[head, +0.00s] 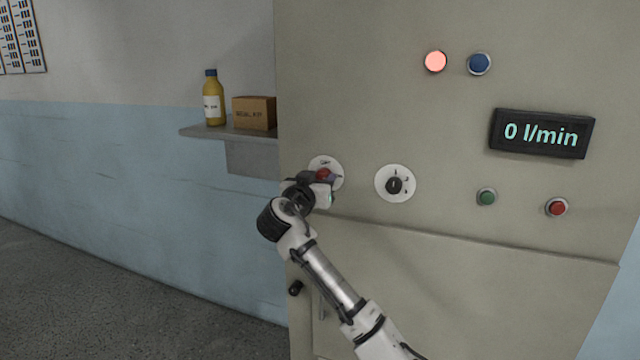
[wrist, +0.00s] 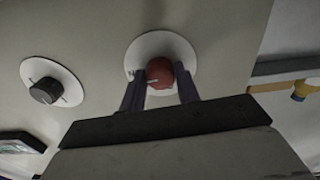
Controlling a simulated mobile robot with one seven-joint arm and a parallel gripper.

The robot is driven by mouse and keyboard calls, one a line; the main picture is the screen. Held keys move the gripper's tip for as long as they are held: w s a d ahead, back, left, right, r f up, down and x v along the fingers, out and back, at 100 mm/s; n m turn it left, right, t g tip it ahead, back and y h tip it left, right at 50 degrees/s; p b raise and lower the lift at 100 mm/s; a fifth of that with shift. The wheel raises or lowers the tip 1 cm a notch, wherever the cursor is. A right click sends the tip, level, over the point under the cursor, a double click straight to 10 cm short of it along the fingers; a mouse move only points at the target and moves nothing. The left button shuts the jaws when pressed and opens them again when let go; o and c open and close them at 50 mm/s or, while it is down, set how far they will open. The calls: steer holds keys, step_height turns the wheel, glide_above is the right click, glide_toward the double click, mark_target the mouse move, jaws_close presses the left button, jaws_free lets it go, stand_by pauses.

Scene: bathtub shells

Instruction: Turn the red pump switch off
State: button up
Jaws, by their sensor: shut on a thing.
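The red pump switch (head: 323,174) is a round red knob on a white disc at the left side of the beige panel. In the wrist view the red switch (wrist: 160,73) sits between the two dark fingers of my gripper (wrist: 161,90). My gripper (head: 325,178) is shut on the knob, and the arm reaches up to it from below. In the head view my gripper hides part of the knob and disc. The setting the switch points to cannot be read clearly.
A black rotary knob (head: 394,185) on a white disc is to the right. Green (head: 487,197) and red (head: 556,207) buttons, a lit lamp (head: 435,61), a blue lamp (head: 479,64) and a "0 l/min" display (head: 541,134) share the panel. A shelf (head: 205,132) holds a bottle (head: 212,100) and box (head: 254,113).

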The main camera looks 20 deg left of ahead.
steer(key=n+b, duration=0.1)
steer(key=n, duration=0.3)
steer(key=shift+n+b, duration=0.35)
steer(key=shift+n, duration=0.05)
steer(key=n, duration=0.2)
steer(key=shift+n, duration=0.4)
steer(key=n+p, duration=0.2)
steer(key=n, duration=0.3)
steer(key=shift+d+r, duration=0.1)
steer(key=shift+r, duration=0.05)
steer(key=shift+n+p, duration=0.8)
steer(key=shift+n, duration=1.5)
steer(key=o, duration=1)
